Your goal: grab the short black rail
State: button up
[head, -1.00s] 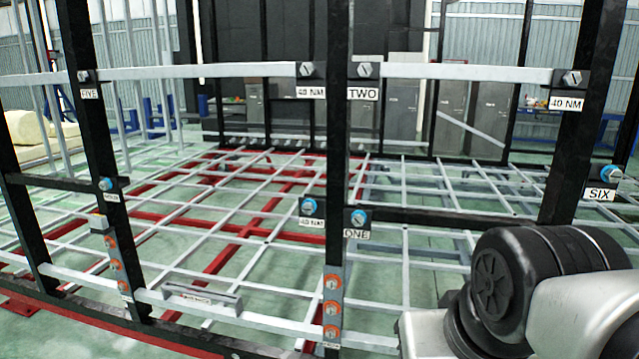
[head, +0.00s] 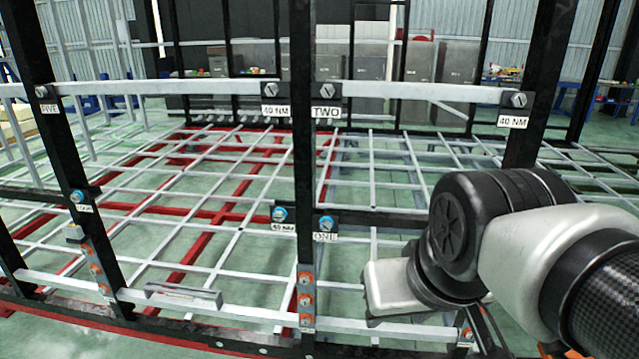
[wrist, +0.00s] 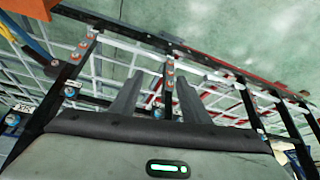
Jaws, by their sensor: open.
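A black crossbar (head: 385,221) runs right from the post labelled ONE and passes behind my arm. Another black crossbar (head: 35,197) sits at the left, near the blue-capped bolt. I cannot tell which is the short black rail. The frame's bars lie beyond the fingers. In the head view my arm covers the lower right and the fingers cannot be made out.
Black upright posts (head: 303,130) and a long white rail (head: 190,88) stand in front of me. A grid of white and red bars (head: 220,215) spreads behind them. Grey cabinets (head: 455,65) stand at the back.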

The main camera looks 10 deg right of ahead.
aim_at(374, 218)
jog(key=i+l, duration=0.2)
jog(key=i, duration=0.25)
jog(key=i+l+u, duration=0.1)
jog(key=i, duration=0.4)
jog(key=l, duration=0.1)
